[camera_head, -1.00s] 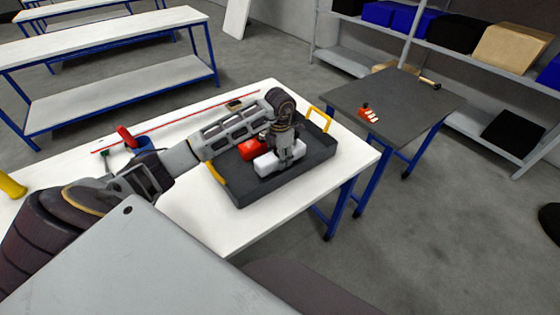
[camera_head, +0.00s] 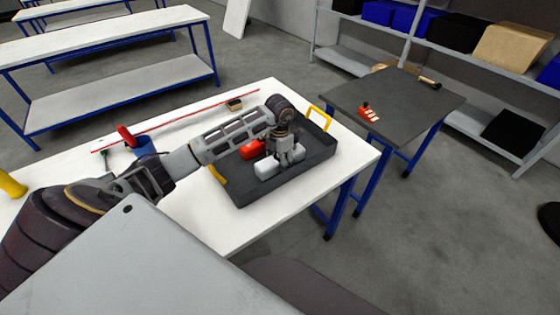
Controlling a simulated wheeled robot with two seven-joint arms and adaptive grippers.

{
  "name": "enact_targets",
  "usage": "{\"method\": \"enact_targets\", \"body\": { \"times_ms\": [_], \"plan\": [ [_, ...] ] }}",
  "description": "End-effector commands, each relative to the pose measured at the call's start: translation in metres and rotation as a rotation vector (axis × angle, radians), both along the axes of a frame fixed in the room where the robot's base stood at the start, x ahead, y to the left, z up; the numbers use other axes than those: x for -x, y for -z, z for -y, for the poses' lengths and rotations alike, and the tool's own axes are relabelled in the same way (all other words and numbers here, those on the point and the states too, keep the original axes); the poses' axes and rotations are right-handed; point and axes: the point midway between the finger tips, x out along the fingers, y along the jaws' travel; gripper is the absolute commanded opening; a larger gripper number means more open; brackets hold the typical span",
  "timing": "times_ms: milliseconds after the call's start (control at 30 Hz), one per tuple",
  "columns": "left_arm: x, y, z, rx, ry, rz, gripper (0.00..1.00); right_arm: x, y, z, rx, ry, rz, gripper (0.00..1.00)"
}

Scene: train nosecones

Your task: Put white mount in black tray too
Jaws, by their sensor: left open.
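The white mount (camera_head: 267,168) lies inside the black tray (camera_head: 243,196), on its floor. A red part (camera_head: 252,149) lies in the tray just behind it. My left gripper (camera_head: 287,164) is over the tray, open, with its fingers pointing down at the right end of the white mount. I cannot tell whether the fingers touch it. The gripper hides part of the tray floor. My right gripper is not in view.
The tray has yellow handles and stands on a white table (camera_head: 240,231). A grey table (camera_head: 395,98) at the right holds a red and white part (camera_head: 369,112).

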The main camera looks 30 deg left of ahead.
Motion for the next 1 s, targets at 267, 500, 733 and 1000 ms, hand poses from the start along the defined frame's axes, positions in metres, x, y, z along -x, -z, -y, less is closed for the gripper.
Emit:
{"method": "enact_targets", "body": {
  "times_ms": [267, 500, 733, 1000],
  "plan": [
    [0.000, -0.001, 0.000, 0.000, 0.000, 0.000, 0.71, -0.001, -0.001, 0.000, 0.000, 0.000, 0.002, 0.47],
    [-0.001, -0.013, -0.001, -0.001, 0.001, 0.003, 0.71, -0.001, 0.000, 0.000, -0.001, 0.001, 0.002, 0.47],
    [-0.001, -0.042, 0.000, -0.001, 0.000, 0.004, 0.71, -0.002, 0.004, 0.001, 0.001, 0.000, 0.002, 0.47],
    [-0.001, -0.077, 0.000, -0.001, 0.000, 0.003, 0.71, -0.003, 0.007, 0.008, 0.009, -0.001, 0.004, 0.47]
  ]
}}
